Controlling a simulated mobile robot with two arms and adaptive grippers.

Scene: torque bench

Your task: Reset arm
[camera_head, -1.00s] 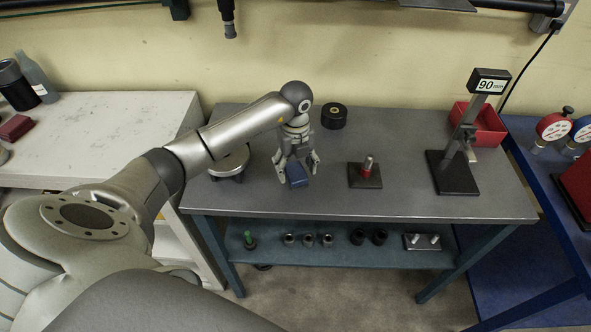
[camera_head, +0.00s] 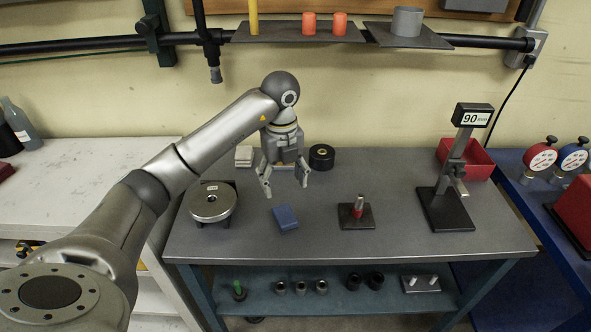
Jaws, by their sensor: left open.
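My left gripper (camera_head: 285,182) is open and empty. It hangs fingers down above the grey bench (camera_head: 400,226), in front of the black roll. A blue block (camera_head: 286,218) lies on the bench below it, apart from the fingers. My left arm (camera_head: 195,155) comes in from the left and reaches over the left part of the bench. My right gripper is not in view.
A round metal disc device (camera_head: 213,202) sits left of the block. A red-and-metal post on a black base (camera_head: 356,213), a 90 mm gauge stand (camera_head: 446,207) and a red bin (camera_head: 468,158) stand to the right. A shelf (camera_head: 290,31) hangs above.

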